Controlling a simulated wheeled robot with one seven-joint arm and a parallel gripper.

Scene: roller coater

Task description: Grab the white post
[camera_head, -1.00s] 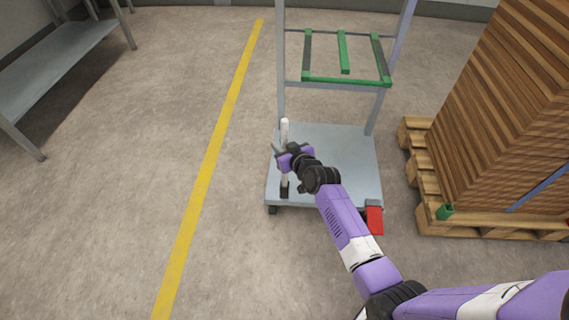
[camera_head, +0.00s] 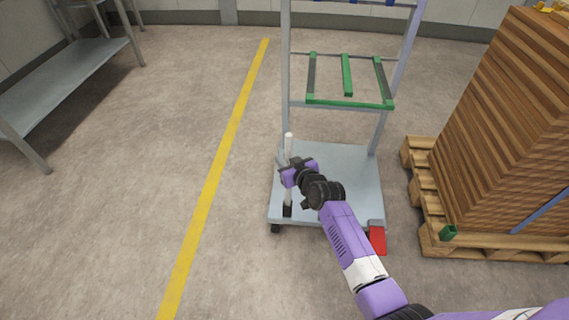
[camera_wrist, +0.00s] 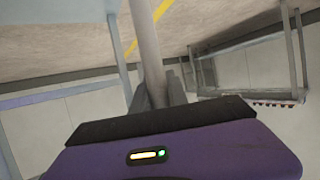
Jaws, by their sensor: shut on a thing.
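The white post (camera_head: 289,144) stands upright at the front left corner of a grey wheeled cart (camera_head: 350,185), with a dark base at its foot. My gripper (camera_head: 284,172) is at the post's middle height and shut on it. In the wrist view the post (camera_wrist: 146,45) runs between the two dark fingers (camera_wrist: 160,90) of my gripper. The part of the post between the fingers is partly hidden.
The cart has an upright frame with green bars (camera_head: 350,103) and a red pedal (camera_head: 377,239). A pallet (camera_head: 430,210) with stacked brown boards (camera_head: 510,130) stands at the right. A grey shelf (camera_head: 70,75) stands at the left. The floor around the yellow line (camera_head: 215,170) is clear.

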